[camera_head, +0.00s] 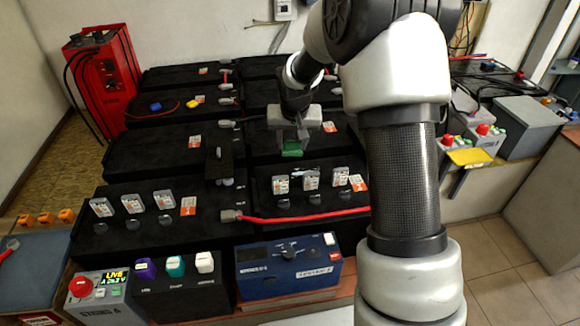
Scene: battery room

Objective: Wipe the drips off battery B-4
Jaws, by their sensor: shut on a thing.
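My gripper (293,140) points down over the right-hand column of black batteries. It is shut on a small green pad (292,152), mostly hidden by the fingers. The pad is at or just above the top of a black battery (262,144) in the third row from the back; I cannot tell whether it touches. The battery labels are too small to read, so I cannot tell which is B-4. No drips can be made out on the dark tops.
A red cable (300,218) crosses the front right battery. Upright tags (311,180) stand on the front batteries. A dark bar (219,165) lies between the columns. A blue tester (288,264) stands in front, a red cabinet (105,75) at the back left.

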